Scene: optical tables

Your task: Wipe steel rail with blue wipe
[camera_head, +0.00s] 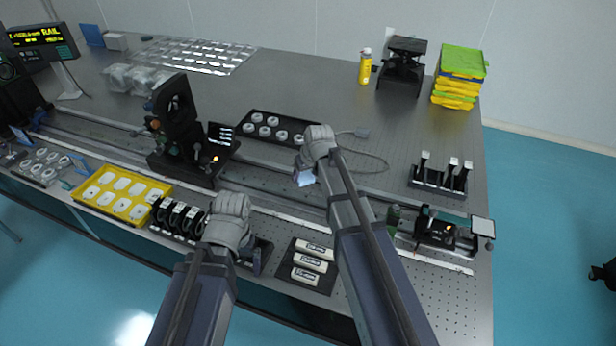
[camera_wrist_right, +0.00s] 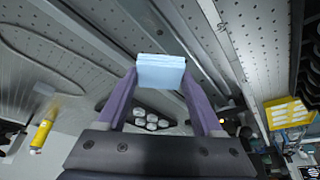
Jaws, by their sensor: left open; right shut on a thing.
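The steel rail (camera_head: 268,184) runs lengthwise along the table, passing under the black optical mounts; it also runs diagonally in the right wrist view (camera_wrist_right: 205,75). My right gripper (camera_head: 305,168) is shut on the folded light-blue wipe (camera_head: 304,179), over the rail's middle stretch. In the right wrist view the wipe (camera_wrist_right: 161,71) sits between the purple fingertips. I cannot tell whether it touches the rail. My left gripper (camera_head: 243,247) is open near the table's front edge, its fingers largely hidden by its wrist.
A black mount (camera_head: 182,130) stands on the rail to the left, another device (camera_head: 436,230) to the right. A black tray of white rings (camera_head: 270,128) lies behind. A yellow tray (camera_head: 122,193) and a dark tray with white labelled items (camera_head: 311,263) lie in front.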

